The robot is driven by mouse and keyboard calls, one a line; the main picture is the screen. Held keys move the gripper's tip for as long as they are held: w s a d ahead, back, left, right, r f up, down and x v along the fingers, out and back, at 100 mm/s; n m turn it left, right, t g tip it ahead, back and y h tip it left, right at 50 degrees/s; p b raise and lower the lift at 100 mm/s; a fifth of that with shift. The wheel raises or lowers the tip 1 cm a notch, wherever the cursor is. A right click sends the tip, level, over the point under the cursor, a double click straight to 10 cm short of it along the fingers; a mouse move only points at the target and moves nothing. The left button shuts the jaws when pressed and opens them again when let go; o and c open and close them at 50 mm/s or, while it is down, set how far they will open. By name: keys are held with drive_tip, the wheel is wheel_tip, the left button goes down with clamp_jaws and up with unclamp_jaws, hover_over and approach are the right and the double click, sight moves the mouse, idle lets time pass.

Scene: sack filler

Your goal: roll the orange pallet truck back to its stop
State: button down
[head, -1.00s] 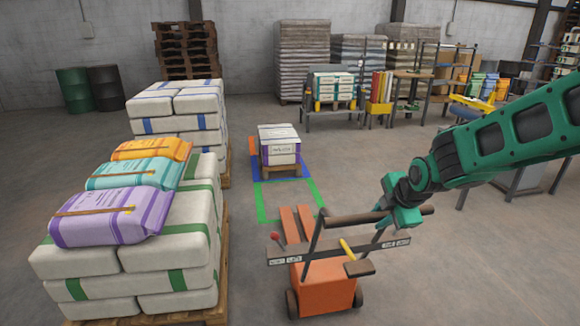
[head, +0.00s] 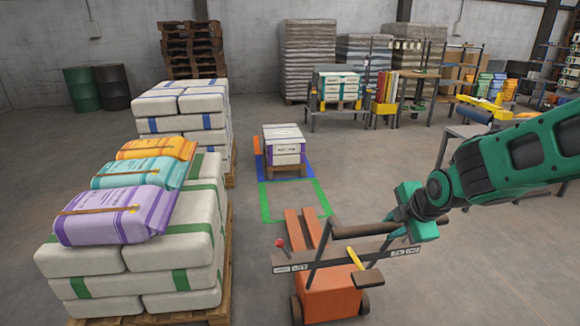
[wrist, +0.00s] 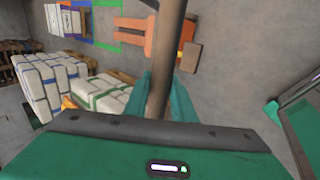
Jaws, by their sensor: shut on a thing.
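The orange pallet truck (head: 332,292) stands in front of me, its two forks (head: 297,232) pointing away toward the green floor outline (head: 264,204). A dark round handle bar (head: 362,229) crosses above its body. My gripper (head: 406,222) is at the right part of this bar. In the wrist view, my gripper (wrist: 158,98) is shut around the bar (wrist: 163,60), and the orange truck (wrist: 136,42) shows beyond it. The fingers hide part of the bar. A labelled plate with a red knob and a yellow lever sits by the handle.
A pallet stack of sacks (head: 130,270) stands close on the left, topped by purple, teal and orange bags. A boxed load (head: 284,150) on a small pallet is in the blue outline beyond the forks. Racks and benches line the back. Floor right of the truck looks clear.

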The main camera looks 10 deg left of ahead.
drive_tip(key=s+d, duration=0.2)
drive_tip(key=s, duration=0.3)
drive_tip(key=shift+s+f, duration=0.25)
drive_tip(key=shift+s, duration=0.1)
idle(0.3)
drive_tip(key=shift+d, duration=0.1)
idle(0.4)
unclamp_jaws()
drive_tip(key=shift+w+r, duration=0.1)
drive_tip(key=shift+w, duration=0.05)
drive_tip(key=shift+r, duration=0.15)
drive_tip(key=v, duration=0.8)
drive_tip(key=shift+r, duration=0.35)
drive_tip(key=shift+d, duration=0.1)
